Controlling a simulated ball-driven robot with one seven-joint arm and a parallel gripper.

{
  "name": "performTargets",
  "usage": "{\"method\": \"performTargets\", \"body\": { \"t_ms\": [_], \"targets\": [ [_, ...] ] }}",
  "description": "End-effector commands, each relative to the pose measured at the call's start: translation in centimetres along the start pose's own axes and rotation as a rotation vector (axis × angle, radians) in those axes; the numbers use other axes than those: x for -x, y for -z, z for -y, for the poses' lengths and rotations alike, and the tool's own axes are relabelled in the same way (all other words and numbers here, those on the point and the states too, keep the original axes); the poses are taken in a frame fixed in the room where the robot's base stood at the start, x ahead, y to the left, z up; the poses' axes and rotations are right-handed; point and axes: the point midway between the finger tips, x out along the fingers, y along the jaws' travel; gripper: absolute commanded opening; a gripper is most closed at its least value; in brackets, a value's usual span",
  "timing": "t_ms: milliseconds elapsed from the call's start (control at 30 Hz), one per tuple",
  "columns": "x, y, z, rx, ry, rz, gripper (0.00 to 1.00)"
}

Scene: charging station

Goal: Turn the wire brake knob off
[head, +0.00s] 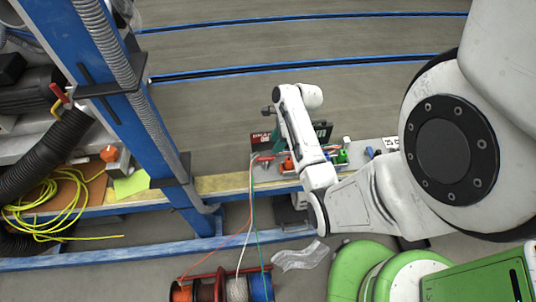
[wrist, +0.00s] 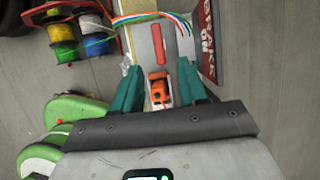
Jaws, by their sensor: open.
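An orange knob (wrist: 158,92) on a light base sits between the two teal fingers of my gripper (wrist: 160,72) in the wrist view. The fingers are open on either side of it; whether they touch it I cannot tell. The knob also shows on the bench in the head view (head: 289,163). My gripper (head: 277,143) points down there, partly hidden by my arm.
A red bar (wrist: 159,44) lies beyond the knob. Coloured wires (wrist: 150,17) run to a rack of spools (wrist: 78,37). In the head view, a green part (head: 341,157) sits right of the knob. A blue post (head: 140,105) and yellow cable (head: 45,210) are at the left.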

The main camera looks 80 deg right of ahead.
Motion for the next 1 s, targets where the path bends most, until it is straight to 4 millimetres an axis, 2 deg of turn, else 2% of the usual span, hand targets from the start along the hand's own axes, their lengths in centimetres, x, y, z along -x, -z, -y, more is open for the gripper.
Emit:
{"method": "performTargets", "body": {
  "t_ms": [33, 200, 400, 600, 867, 1000],
  "targets": [
    [-1.1, 0.1, -0.1, 0.0, -0.004, -0.001, 0.43],
    [-4.3, 0.1, -0.1, 0.0, -0.002, -0.001, 0.43],
    [-7.0, 0.1, -0.1, 0.002, -0.002, -0.002, 0.43],
    [-8.1, 0.0, 0.0, 0.002, 0.0, -0.001, 0.43],
    [-8.1, 0.0, 0.0, 0.003, 0.0, -0.001, 0.43],
    [-8.1, 0.0, 0.0, 0.003, 0.0, -0.001, 0.3]
  ]
}}
